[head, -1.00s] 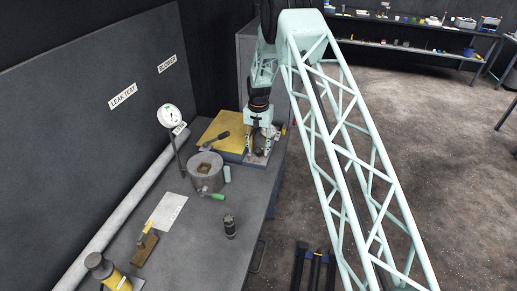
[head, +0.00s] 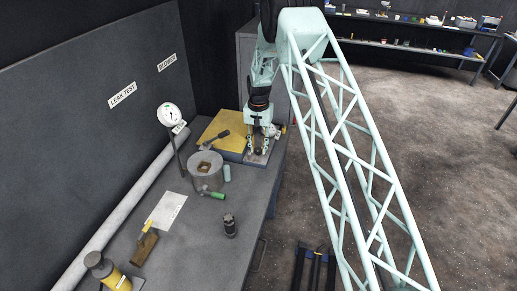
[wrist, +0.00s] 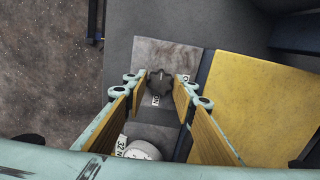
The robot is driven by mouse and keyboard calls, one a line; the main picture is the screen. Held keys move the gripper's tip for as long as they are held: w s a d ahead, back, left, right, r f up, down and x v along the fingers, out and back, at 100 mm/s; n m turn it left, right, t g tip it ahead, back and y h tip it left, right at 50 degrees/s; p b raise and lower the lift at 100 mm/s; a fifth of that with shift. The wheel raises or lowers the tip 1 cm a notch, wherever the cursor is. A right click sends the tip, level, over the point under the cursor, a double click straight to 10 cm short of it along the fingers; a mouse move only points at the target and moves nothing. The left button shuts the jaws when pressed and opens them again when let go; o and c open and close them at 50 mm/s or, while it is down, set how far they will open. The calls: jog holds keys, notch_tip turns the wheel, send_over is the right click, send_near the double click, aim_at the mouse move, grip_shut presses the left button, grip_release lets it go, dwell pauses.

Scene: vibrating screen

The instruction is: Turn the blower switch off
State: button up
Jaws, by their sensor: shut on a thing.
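The blower switch appears in the wrist view as a dark lobed knob (wrist: 160,85) on a grey plate (wrist: 148,53). A small white label with black letters, apparently ON, lies beside the knob. My gripper (wrist: 161,86) has its two yellow-padded fingers on either side of the knob, shut on it at the fingertips. In the head view my gripper (head: 257,153) points down at the far end of the bench, beside a yellow panel. The knob is hidden there by the fingers. A BLOWER sign (head: 167,63) hangs on the wall to the left.
The yellow panel (head: 217,130) lies close beside my gripper. A grey cylinder (head: 205,165) with a green-handled lever and a dial gauge (head: 170,115) stand nearer. In the wrist view, a pale round part (wrist: 142,150) sits close below the fingers.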

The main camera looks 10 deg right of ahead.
jog(key=shift+f, duration=0.1)
jog(key=n+b, duration=0.7)
jog(key=n, duration=0.2)
jog(key=n+b, duration=0.2)
jog(key=n, duration=0.3)
jog(key=shift+n+b, duration=0.5)
jog(key=shift+n, duration=1.4)
jog(key=o, duration=0.8)
jog(key=shift+o, duration=0.2)
